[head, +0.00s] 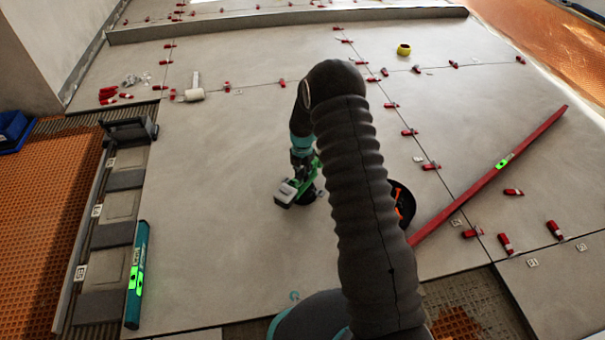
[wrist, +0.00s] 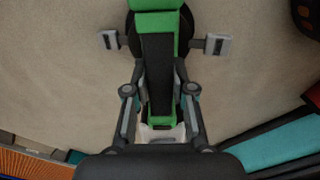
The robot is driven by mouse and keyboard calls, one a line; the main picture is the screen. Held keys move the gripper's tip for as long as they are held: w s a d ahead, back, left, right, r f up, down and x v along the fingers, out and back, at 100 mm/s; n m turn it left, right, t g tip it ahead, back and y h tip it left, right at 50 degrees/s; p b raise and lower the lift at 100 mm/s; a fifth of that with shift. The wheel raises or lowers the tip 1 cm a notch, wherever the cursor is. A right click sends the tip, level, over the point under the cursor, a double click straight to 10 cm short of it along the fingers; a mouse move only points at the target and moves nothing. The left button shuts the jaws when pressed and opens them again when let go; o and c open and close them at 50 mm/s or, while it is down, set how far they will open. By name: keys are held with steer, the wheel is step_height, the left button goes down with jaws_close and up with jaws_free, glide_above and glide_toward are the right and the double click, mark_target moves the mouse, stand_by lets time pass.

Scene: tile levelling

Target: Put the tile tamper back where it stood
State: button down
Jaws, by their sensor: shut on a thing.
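The tile tamper is green and black with a pale block at one end; it shows in the head view (head: 299,189), left of my arm, over the large grey tile. In the wrist view the tamper (wrist: 158,50) runs up the middle of the picture. My gripper (wrist: 160,76) has a finger on each side of its body and is shut on it. In the head view my gripper (head: 302,158) is above the tamper and partly hidden by the arm. A dark round part shows under the tamper; I cannot tell whether it touches the tile.
A rack (head: 92,215) and a teal level (head: 137,275) lie at the left. A black bucket (head: 403,199) is partly behind my arm. A long red bar (head: 495,172) lies at the right. A white-headed mallet (head: 194,93) and several red wedges are farther back. The tile left of the tamper is clear.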

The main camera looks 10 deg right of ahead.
steer(key=shift+r, duration=0.1)
steer(key=c, duration=0.9)
jaws_free()
step_height(320, 180, up, 12)
